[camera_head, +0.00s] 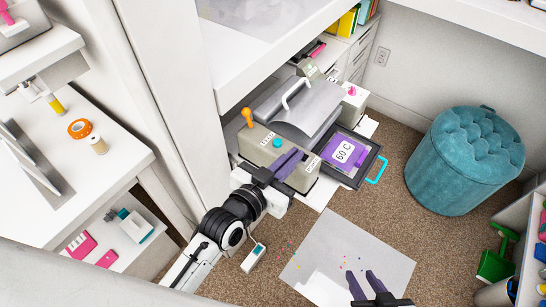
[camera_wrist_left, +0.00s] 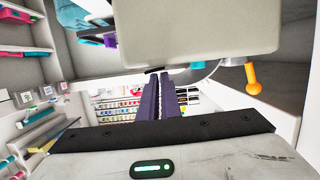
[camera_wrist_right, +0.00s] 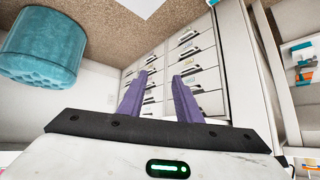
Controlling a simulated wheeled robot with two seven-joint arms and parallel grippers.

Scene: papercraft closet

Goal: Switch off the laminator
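The laminator (camera_head: 262,150) is a grey-beige box on the low shelf, with an orange lever (camera_head: 247,117) on its left end and a teal knob (camera_head: 277,142) on its face. My left gripper (camera_head: 292,158) has its purple fingers close together in front of the box, near the knob. In the left wrist view the laminator (camera_wrist_left: 210,30) appears overhead with its orange lever (camera_wrist_left: 253,78) at right; the fingertips (camera_wrist_left: 160,75) lie near its edge, contact unclear. The fingers look shut with nothing between them. My right gripper (camera_head: 372,280) is open and empty over the floor (camera_wrist_right: 160,75).
A dark tray with a purple "60 C" label (camera_head: 345,152) and cyan handle sits right of the laminator. A teal pouf (camera_head: 465,160) stands on the carpet. A white sheet (camera_head: 347,255) lies on the floor. A closet panel (camera_head: 175,90) rises left of the shelf.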

